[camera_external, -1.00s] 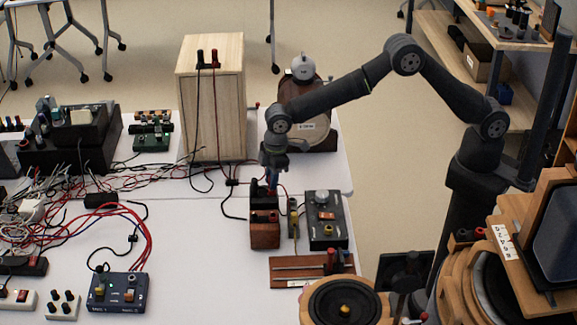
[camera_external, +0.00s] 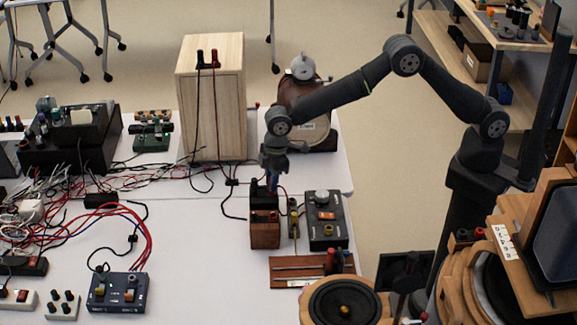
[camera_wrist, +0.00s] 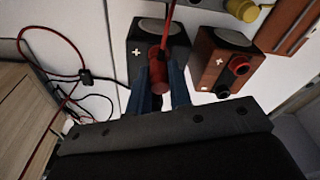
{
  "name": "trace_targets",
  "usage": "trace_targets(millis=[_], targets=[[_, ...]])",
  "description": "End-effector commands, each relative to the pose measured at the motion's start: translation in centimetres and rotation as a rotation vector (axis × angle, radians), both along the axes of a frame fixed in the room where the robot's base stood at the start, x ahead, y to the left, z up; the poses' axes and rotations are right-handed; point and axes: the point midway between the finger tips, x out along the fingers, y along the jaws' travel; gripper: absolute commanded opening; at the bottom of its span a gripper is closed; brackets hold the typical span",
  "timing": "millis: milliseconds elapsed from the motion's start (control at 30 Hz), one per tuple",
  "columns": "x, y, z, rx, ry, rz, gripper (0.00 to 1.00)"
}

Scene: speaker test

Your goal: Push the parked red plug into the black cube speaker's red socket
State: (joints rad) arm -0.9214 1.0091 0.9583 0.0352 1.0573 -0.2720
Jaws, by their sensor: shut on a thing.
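The black cube speaker (camera_external: 259,188) stands on the white table behind a red-brown cube speaker (camera_external: 264,236). In the wrist view the black speaker (camera_wrist: 143,50) shows its "+" mark and a grey round top. My gripper (camera_wrist: 162,92) is shut on the red plug (camera_wrist: 158,72), its blue fingers either side of it. The plug is at the black speaker's socket face, with a red cable running up from it. The red socket is hidden behind the plug, so I cannot tell how deep the plug sits. In the external view my gripper (camera_external: 271,184) is low at the black speaker.
The red-brown speaker (camera_wrist: 215,62), with red and black sockets, is close to the right of my fingers. A dark box (camera_external: 326,220) stands to the right in the external view. A tall wooden cabinet (camera_external: 211,110) stands behind. Loose cables lie on the left.

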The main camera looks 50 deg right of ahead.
Motion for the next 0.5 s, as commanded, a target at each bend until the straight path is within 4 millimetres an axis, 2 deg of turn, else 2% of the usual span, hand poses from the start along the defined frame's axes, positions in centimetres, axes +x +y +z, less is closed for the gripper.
trace_targets(millis=[400, 433, 500], targets=[[0.0, -0.01, -0.36, -0.001, 0.0, 0.0, 0.0], [0.0, -0.01, -0.36, -0.001, 0.0, 0.0, 0.23], [0.0, 0.0, -0.35, -0.001, 0.0, 0.0, 0.36]])
